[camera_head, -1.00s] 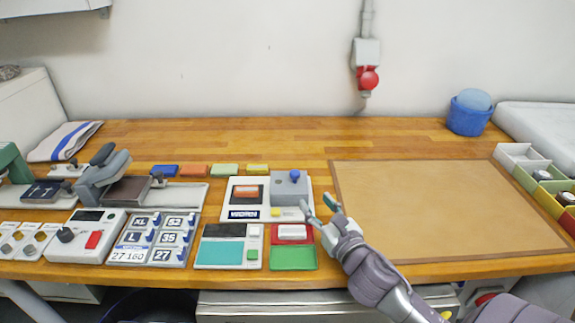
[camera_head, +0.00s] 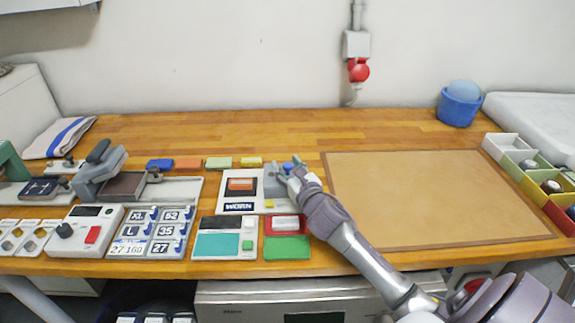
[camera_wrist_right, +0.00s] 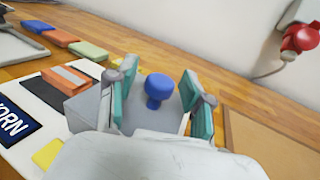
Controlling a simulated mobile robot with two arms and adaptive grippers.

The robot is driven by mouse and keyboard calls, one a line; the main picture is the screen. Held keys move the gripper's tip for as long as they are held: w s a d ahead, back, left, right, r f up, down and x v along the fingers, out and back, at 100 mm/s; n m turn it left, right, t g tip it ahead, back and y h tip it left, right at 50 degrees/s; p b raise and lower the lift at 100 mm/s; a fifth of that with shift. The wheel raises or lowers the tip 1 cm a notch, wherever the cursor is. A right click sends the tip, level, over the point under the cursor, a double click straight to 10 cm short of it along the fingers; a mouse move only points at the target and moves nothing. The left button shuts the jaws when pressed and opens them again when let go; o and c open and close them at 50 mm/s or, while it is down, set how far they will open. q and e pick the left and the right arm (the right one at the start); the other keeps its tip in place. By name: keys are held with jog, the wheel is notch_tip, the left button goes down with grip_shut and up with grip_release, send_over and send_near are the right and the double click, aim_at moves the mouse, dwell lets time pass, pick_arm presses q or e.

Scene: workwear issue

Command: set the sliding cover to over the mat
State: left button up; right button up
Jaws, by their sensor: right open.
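The sliding cover is a grey block (camera_head: 272,187) with a blue knob (camera_wrist_right: 157,88) on top. It stands at the right part of a white base (camera_head: 226,193) labelled WORN. The dark mat (camera_head: 233,191) lies uncovered to its left, with an orange block with a pale stripe (camera_head: 241,184) on it. My right gripper (camera_head: 290,169) is at the knob. In the right wrist view its open fingers (camera_wrist_right: 160,95) stand on both sides of the knob, with gaps between. My left gripper is not in view.
A yellow button (camera_wrist_right: 47,153) sits on the base's front. Coloured blocks (camera_head: 219,163) lie in a row behind. A teal-screen panel (camera_head: 217,244) and a green-and-red tray (camera_head: 286,247) are in front. A brown board (camera_head: 430,200) leaves free room at right.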

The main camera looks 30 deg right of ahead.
jog(key=shift+c, duration=1.1)
grip_shut()
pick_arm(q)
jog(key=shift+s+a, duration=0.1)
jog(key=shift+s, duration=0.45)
pick_arm(e)
jog(key=w+a, duration=0.2)
jog(key=a, duration=0.1)
jog(key=w+a, duration=0.2)
jog(key=a, duration=0.1)
jog(key=w+a, duration=0.2)
jog(key=a, duration=0.2)
jog(key=shift+r, duration=0.1)
